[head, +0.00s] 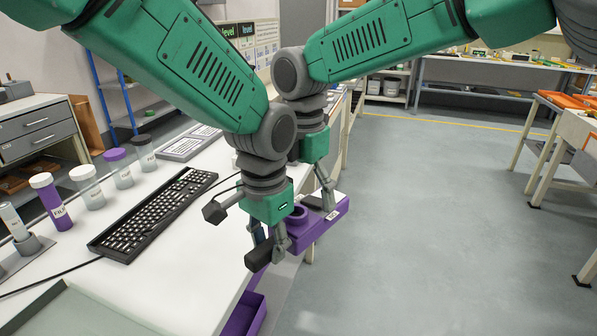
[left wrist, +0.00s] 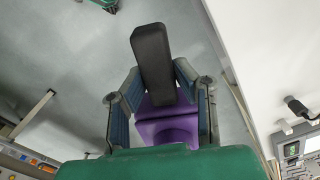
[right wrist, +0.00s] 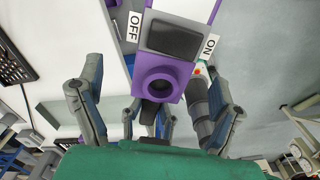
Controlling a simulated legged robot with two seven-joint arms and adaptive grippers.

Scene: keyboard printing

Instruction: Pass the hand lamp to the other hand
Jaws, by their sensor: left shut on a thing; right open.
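The hand lamp appears to be the purple and black piece. Its black end (head: 265,255) sticks out below my left gripper (head: 269,238), which is shut on it. The left wrist view shows the black bar (left wrist: 153,62) rising between the fingers, with a purple block (left wrist: 168,122) behind. In the right wrist view, a purple block with a round socket (right wrist: 163,84) lies between the spread fingers of my right gripper (right wrist: 158,105), apart from both. My right gripper is open and empty. The left fingers show below the block.
A black keyboard (head: 155,213), lidded jars (head: 88,190) and a purple tray (head: 243,316) are on the left. Open floor lies right.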

